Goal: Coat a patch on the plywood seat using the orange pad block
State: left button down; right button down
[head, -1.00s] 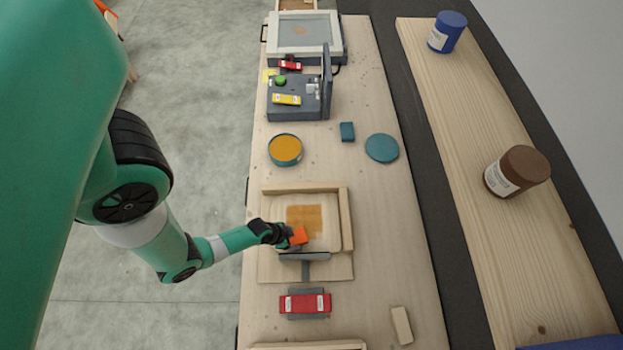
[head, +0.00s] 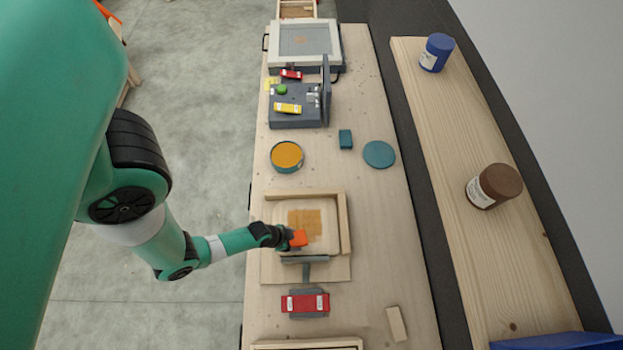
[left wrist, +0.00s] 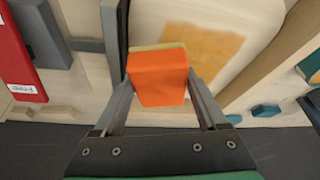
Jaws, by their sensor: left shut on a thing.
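The plywood seat (head: 324,240) lies in a wooden frame on the long bench. It carries an orange-brown coated patch (head: 304,224), also seen at the top of the left wrist view (left wrist: 200,55). My left gripper (head: 284,238) is shut on the orange pad block (head: 298,238). In the left wrist view the block (left wrist: 158,78) sits between the two fingers, its pale pad side facing the seat. The block is over the seat's near-left part, beside the patch; contact with the seat cannot be told. My right gripper is not in view.
An open tin of orange liquid (head: 287,155) stands beyond the frame, with a teal lid (head: 379,154) and small teal block (head: 345,139) to its right. A red-handled clamp (head: 305,302) stands nearer. A wood piece (head: 396,324) lies front right.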

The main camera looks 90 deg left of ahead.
aim_at(296, 239)
pick_arm(q)
jog(key=shift+r, duration=0.15)
jog(key=shift+r, duration=0.1)
jog(key=shift+r+p, duration=0.8)
jog(key=shift+r, duration=0.6)
